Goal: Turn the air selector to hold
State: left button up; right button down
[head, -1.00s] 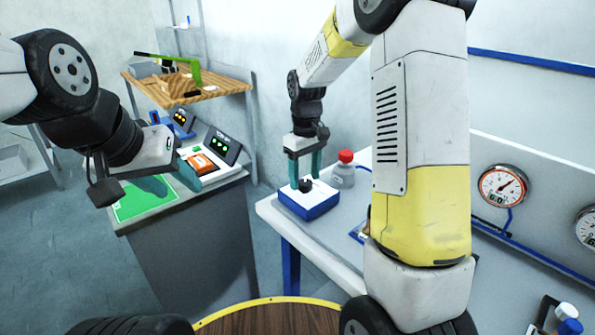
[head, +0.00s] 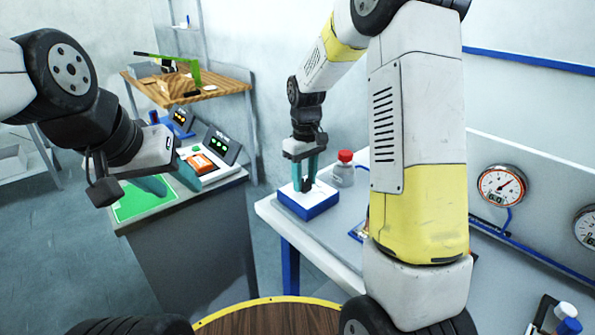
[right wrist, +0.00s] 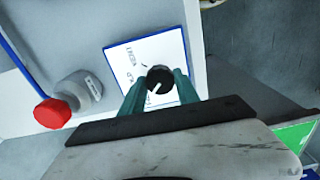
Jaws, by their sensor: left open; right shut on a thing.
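The air selector (head: 310,207) is a blue box with a white top, near the left corner of the bench. Its round black knob (right wrist: 159,79) has a white pointer line, aimed toward the bottom and slightly left in the right wrist view. Small lettering beside the knob is too small to read surely. My right gripper (head: 304,186) points down over the box, shut on the knob, with a teal finger on either side of it. My left gripper (head: 170,183) is open and empty, over the grey cabinet at the left.
A bottle with a red cap (head: 343,168) stands close behind the selector; it also shows in the right wrist view (right wrist: 77,94). Pressure gauges (head: 502,186) are on the panel at the right. The grey cabinet (head: 190,240) holds a green mat (head: 140,203) and devices with lit displays.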

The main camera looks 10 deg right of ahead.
jog(key=m, duration=0.4)
jog(key=shift+m, duration=2.2)
jog(key=c, duration=0.9)
grip_release()
jog(key=shift+r, duration=0.1)
